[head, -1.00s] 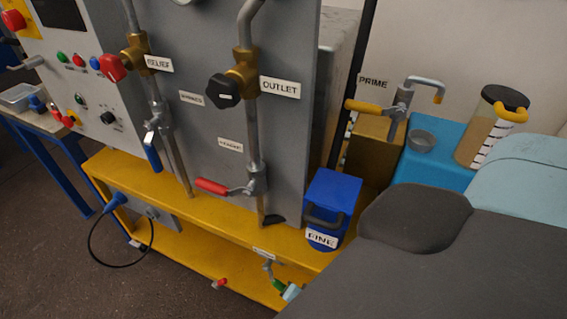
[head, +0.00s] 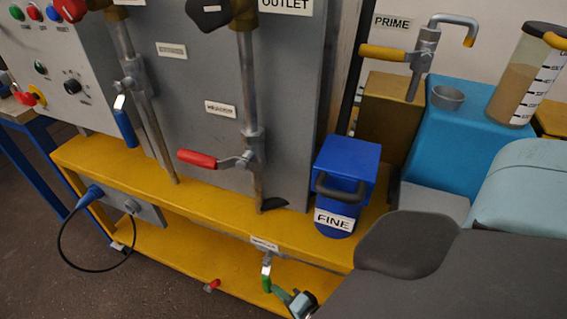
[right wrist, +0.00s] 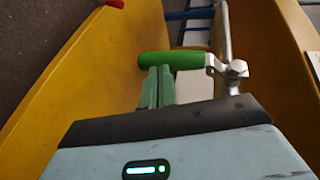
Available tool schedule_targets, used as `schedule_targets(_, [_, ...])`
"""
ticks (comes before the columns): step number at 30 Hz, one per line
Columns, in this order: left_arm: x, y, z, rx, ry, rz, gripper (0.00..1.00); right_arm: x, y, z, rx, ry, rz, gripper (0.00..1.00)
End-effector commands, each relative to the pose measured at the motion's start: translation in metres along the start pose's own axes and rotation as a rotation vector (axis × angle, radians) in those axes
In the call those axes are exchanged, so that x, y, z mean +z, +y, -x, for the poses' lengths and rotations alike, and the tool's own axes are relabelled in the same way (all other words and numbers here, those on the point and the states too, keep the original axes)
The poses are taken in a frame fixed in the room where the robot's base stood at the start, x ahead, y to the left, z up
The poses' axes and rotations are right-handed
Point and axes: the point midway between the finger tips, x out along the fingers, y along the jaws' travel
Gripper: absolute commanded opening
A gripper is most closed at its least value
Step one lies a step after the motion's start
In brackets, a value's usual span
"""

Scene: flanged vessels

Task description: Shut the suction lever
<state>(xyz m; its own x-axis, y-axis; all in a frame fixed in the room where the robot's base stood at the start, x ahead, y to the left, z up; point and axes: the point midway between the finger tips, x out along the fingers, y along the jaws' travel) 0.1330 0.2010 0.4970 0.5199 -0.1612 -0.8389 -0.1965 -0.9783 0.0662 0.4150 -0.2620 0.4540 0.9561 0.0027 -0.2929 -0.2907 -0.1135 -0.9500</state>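A lever with a green grip (head: 266,279) hangs below the small label (head: 264,243) on the yellow frame; I cannot read that label surely. In the right wrist view the green grip (right wrist: 172,60) lies sideways, joined at its right to a metal valve stem. My right gripper (head: 295,300) is low beside this lever. In the right wrist view its two green fingers (right wrist: 158,86) are close together, with tips at the grip's near edge; I cannot tell whether they touch. A red lever (head: 198,159) sticks out left from its pipe. My left gripper is not in view.
The yellow frame's upper beam (head: 210,200) runs above the lever. A blue box marked FINE (head: 345,170) stands on it. A blue lever (head: 125,128) hangs on the left pipe. The PRIME pump handle (head: 382,53) is at the back right. In the right wrist view yellow walls (right wrist: 80,75) flank the gripper.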

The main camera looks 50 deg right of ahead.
Motion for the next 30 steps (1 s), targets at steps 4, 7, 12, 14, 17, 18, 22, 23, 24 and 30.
schedule_targets(4, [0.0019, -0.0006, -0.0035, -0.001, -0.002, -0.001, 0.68, 0.0022, 0.0015, -0.0051, 0.002, -0.001, -0.002, 0.00])
schedule_targets(7, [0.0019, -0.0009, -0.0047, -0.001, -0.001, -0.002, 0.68, 0.0029, 0.0014, -0.0069, 0.002, -0.001, -0.001, 0.00])
schedule_targets(12, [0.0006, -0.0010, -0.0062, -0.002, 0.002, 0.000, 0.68, 0.0035, 0.0012, -0.0082, 0.002, -0.001, 0.000, 0.00])
schedule_targets(14, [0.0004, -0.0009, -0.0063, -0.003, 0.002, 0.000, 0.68, 0.0036, 0.0011, -0.0084, 0.002, -0.001, 0.000, 0.00])
schedule_targets(17, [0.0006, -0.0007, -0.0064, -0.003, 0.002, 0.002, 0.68, 0.0038, 0.0010, -0.0084, 0.002, -0.001, 0.000, 0.00])
schedule_targets(18, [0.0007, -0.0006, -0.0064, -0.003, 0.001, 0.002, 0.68, 0.0038, 0.0010, -0.0085, 0.002, -0.002, 0.000, 0.00])
schedule_targets(22, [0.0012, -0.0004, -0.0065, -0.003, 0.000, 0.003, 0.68, 0.0040, 0.0009, -0.0085, 0.002, -0.002, 0.000, 0.00])
schedule_targets(23, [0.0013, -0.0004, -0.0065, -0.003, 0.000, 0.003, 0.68, 0.0040, 0.0009, -0.0085, 0.002, -0.002, 0.000, 0.00])
schedule_targets(24, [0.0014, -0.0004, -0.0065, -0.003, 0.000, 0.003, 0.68, 0.0041, 0.0009, -0.0085, 0.002, -0.002, -0.001, 0.00])
schedule_targets(30, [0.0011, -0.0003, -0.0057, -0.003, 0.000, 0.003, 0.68, 0.0060, 0.0014, -0.0062, 0.003, -0.003, 0.000, 0.00])
